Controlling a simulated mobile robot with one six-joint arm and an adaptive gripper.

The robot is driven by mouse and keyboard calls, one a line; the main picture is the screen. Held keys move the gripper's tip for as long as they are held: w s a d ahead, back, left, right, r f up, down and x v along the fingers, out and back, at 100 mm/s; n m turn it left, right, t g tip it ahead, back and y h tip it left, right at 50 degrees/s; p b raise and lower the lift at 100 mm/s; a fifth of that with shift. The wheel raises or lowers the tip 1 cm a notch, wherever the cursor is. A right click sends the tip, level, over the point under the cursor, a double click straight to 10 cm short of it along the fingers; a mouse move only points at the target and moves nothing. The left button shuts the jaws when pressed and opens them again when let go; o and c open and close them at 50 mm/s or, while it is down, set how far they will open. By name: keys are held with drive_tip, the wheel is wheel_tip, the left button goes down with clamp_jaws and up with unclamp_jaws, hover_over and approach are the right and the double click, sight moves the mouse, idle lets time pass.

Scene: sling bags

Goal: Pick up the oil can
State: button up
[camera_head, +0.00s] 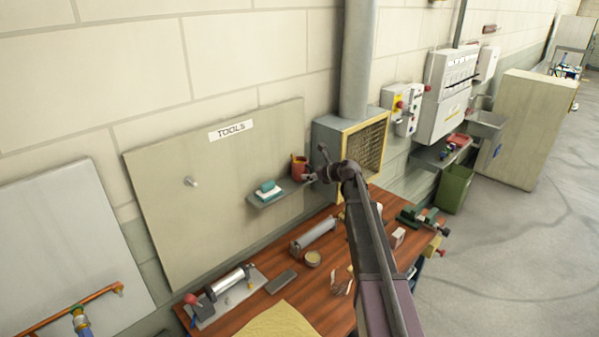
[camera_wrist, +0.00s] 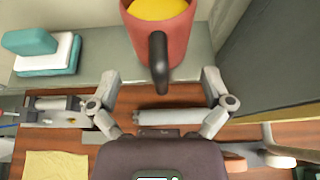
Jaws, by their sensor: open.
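A red can-like vessel (camera_head: 300,167) with a dark handle and yellow inside stands on the small wall shelf; it is the likeliest oil can, though I cannot be sure. In the wrist view the red vessel (camera_wrist: 174,40) is at the top centre, its handle pointing toward me. My gripper (camera_head: 314,176) is just right of it in the head view. In the wrist view my gripper's fingers (camera_wrist: 160,82) are spread wide, one on each side of the handle's lower end, with nothing held. The vessel's top edge is cut off in the wrist view.
The grey shelf (camera_head: 258,200) also holds a stack of teal and white cloths or sponges (camera_head: 268,190). A vent box (camera_head: 365,150) stands right of the shelf. Below, the wooden workbench (camera_head: 335,310) carries a grey cylinder (camera_head: 316,235), a round tin (camera_head: 312,258) and tools.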

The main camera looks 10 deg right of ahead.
sight(306, 173)
drive_tip(key=shift+b+x, duration=0.5)
drive_tip(key=shift+x, duration=1.2)
drive_tip(key=shift+c, duration=0.2)
drive_tip(key=shift+s+r, duration=0.1)
clamp_jaws()
drive_tip(key=shift+r, duration=0.1)
